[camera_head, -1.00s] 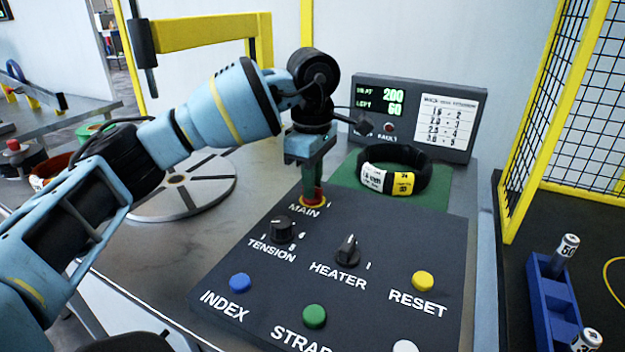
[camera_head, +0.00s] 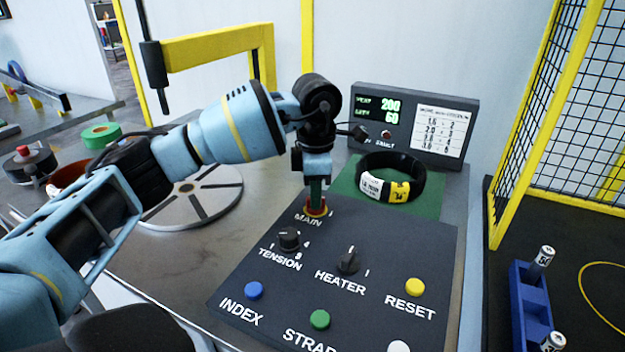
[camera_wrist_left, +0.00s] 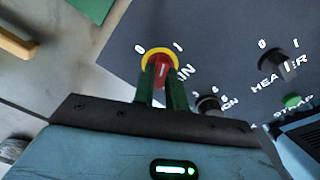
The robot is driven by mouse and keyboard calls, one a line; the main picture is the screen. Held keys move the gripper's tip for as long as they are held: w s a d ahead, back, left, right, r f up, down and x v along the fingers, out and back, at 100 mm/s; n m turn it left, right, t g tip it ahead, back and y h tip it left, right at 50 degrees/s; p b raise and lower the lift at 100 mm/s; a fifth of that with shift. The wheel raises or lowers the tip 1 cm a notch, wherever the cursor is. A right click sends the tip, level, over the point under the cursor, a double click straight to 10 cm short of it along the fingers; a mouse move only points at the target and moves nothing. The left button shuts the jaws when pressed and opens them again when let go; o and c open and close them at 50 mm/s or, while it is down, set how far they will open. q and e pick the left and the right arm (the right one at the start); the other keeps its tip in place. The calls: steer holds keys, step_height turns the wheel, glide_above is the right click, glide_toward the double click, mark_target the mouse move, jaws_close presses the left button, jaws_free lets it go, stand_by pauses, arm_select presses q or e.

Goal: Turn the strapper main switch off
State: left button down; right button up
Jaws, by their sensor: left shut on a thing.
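The main switch is a red knob on a yellow ring (camera_head: 316,208) at the back of the dark control panel (camera_head: 400,262), above the label MAIN. My left gripper (camera_head: 317,203) points down at it, and its green fingers are shut on the red knob. The left wrist view shows the red knob (camera_wrist_left: 161,72) between the fingers, with the marks 0 and 1 beside the yellow ring. The knob's white line appears to point between the two marks, nearer the 1; its exact angle is hard to tell. My right gripper is not in view.
The panel also carries the tension knob (camera_head: 288,238), heater knob (camera_head: 348,261), blue index button (camera_head: 254,290), green strap button (camera_head: 320,319) and yellow reset button (camera_head: 415,287). A black coil (camera_head: 408,165) lies on a green mat (camera_head: 432,203) before the display box (camera_head: 430,100).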

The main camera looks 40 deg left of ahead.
arm_select(q)
steer(key=n+p, duration=0.5)
steer(key=shift+r+n, duration=0.3)
steer(key=shift+r, duration=0.1)
steer(key=shift+n+p, duration=0.7)
steer(key=shift+n, duration=0.1)
steer(key=n+p, duration=0.2)
steer(key=n, duration=0.1)
steer(key=shift+w, duration=0.1)
steer(key=shift+n+p, duration=0.5)
steer(key=shift+n, duration=0.1)
steer(key=shift+f+n, duration=0.1)
steer(key=shift+n, duration=0.4)
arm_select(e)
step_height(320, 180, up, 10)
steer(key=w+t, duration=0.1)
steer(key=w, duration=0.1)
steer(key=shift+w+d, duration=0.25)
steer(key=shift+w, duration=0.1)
arm_select(q)
steer(key=shift+f+p, duration=0.1)
steer(key=shift+p, duration=0.2)
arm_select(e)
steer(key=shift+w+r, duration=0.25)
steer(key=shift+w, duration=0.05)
